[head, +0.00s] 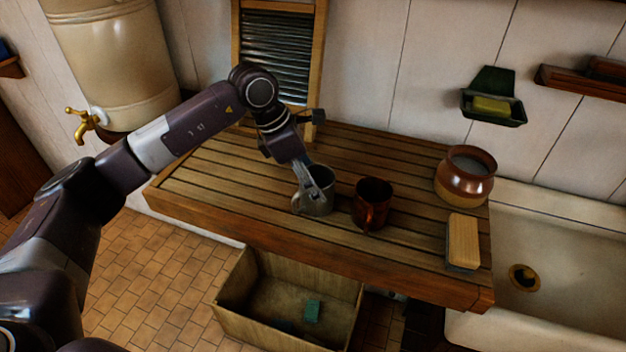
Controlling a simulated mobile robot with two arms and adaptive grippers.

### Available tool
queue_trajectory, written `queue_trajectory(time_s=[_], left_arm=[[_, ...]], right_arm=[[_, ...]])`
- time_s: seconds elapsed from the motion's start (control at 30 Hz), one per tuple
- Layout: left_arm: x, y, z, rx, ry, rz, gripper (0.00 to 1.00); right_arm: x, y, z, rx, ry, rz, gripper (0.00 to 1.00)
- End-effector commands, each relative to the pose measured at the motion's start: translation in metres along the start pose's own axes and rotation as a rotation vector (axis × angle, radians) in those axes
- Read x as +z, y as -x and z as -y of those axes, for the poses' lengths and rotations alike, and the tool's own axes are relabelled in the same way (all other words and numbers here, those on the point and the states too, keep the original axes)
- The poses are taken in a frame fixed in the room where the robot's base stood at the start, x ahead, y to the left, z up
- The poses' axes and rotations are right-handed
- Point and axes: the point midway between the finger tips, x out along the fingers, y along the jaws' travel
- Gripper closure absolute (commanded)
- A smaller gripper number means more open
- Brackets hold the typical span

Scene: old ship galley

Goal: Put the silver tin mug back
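The silver tin mug (323,206) stands upright on the slatted wooden counter (225,190), near its front edge. My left gripper (309,187) reaches down to the mug from behind and above. Its fingers are at the mug's rim and left side and cover part of it. I cannot tell whether the fingers are closed on the mug or only beside it. A red-brown mug (373,203) stands just right of the silver one, with a small gap between them. My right gripper is not in view.
A brown and cream jar (465,177) and a wooden brush (463,241) are at the counter's right end, beside the white sink (560,270). A wooden crate (235,325) is below the front edge. A washboard (277,55) leans at the back. The counter's left part is clear.

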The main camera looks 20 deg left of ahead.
Motion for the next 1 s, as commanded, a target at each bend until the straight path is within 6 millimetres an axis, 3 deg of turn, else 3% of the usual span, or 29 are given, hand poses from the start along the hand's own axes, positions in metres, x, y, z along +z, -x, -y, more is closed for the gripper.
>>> queue_trajectory(time_s=[0.17, 0.57, 0.67, 1.0], left_arm=[[0.0, -0.001, 0.0, 0.0, 0.0, 0.0, 0.28], [0.001, 0.005, 0.0, 0.001, 0.0, 0.001, 0.28], [0.001, 0.018, -0.002, 0.005, 0.0, 0.003, 0.28], [0.001, 0.09, -0.001, 0.003, -0.001, 0.003, 0.28]], right_arm=[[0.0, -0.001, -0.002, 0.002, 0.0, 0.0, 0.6], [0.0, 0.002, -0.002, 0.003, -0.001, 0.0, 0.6], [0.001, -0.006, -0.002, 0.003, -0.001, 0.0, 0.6], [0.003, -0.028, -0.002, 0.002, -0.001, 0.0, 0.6]])
